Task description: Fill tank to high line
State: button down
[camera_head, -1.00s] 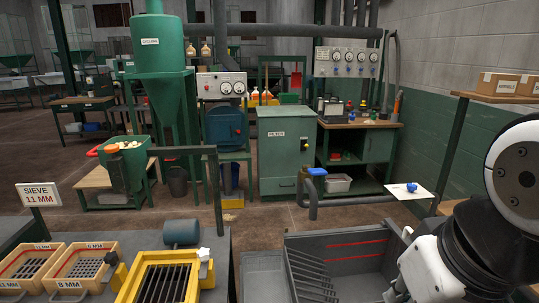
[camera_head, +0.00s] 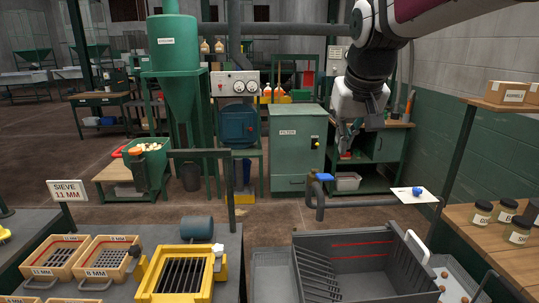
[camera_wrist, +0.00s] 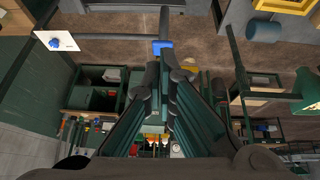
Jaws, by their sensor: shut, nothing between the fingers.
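The grey tank (camera_head: 375,285) stands at the lower right in the head view, with two red lines (camera_head: 360,249) on its back inner wall and sloped bars at its left. A dark pipe (camera_head: 320,203) behind it carries a blue valve handle (camera_head: 323,177). A blue knob (camera_head: 417,190) sits on a white plate (camera_head: 401,195) to the right. My gripper (camera_head: 346,148) hangs in the air above and right of the valve handle, shut and empty. In the wrist view, the blue handle (camera_wrist: 163,46) shows just beyond my fingertips (camera_wrist: 164,74), with a gap I cannot judge.
A yellow-framed sieve (camera_head: 181,271), a blue-grey cylinder (camera_head: 196,230) and wooden sieve boxes (camera_head: 105,258) stand at the lower left. A wooden shelf with jars (camera_head: 481,212) is at the right. A green filter cabinet (camera_head: 296,145) and workbench stand behind. The floor between is open.

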jog(key=w+r+p, duration=0.1)
jog(key=w, duration=0.7)
jog(key=shift+w+d+t+y, duration=0.2)
jog(key=shift+d+t+y, duration=0.1)
jog(key=shift+d, duration=0.05)
jog(key=p, duration=0.1)
send_over(326, 175)
jog(key=f, duration=0.8)
jog(key=shift+w+a, duration=0.1)
jog(key=shift+w, duration=0.15)
jog(key=f, duration=0.3)
jog(key=shift+s+p, duration=0.3)
jog(key=shift+p, duration=0.1)
jog(key=shift+f, duration=0.65)
